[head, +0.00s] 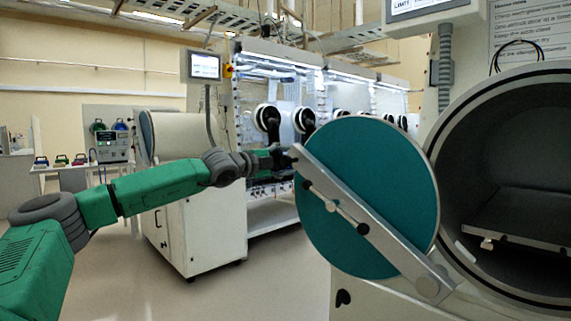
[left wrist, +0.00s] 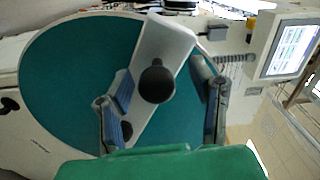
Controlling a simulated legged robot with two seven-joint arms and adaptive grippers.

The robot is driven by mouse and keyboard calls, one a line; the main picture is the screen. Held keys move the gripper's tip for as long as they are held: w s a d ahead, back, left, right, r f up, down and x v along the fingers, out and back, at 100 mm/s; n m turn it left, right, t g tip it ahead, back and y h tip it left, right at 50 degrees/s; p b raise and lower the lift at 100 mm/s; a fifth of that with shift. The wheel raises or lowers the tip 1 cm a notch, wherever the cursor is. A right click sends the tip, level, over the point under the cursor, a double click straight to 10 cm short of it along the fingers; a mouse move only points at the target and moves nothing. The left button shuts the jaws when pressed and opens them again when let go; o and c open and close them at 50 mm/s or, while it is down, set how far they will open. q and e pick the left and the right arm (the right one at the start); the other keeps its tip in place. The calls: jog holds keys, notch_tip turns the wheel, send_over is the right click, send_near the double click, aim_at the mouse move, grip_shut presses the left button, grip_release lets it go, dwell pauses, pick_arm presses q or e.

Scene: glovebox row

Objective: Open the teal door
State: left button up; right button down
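The round teal door (head: 345,235) stands swung out to the left of the round chamber opening (head: 510,150), and the dark chamber inside shows. A grey metal bar (head: 385,240) runs diagonally across the door, with a thin rod and small knobs on it. My left gripper (head: 284,160) is at the upper left end of this bar, by the door's edge. In the left wrist view its two fingers are spread apart, with a black round knob (left wrist: 157,82) on the bar's end between them. I see a gap on both sides; contact cannot be told. My right gripper is out of view.
A shelf (head: 525,220) lies inside the chamber. A white cabinet (head: 205,222) stands behind my left arm, with a small screen (head: 205,66) on a post. A row of lit gloveboxes (head: 310,95) is behind the door. The floor at left is clear.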

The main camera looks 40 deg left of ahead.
pick_arm(q)
jog(key=shift+f, duration=0.1)
jog(key=shift+s, duration=0.15)
jog(key=s, duration=1.1)
jog(key=shift+s+a, duration=0.25)
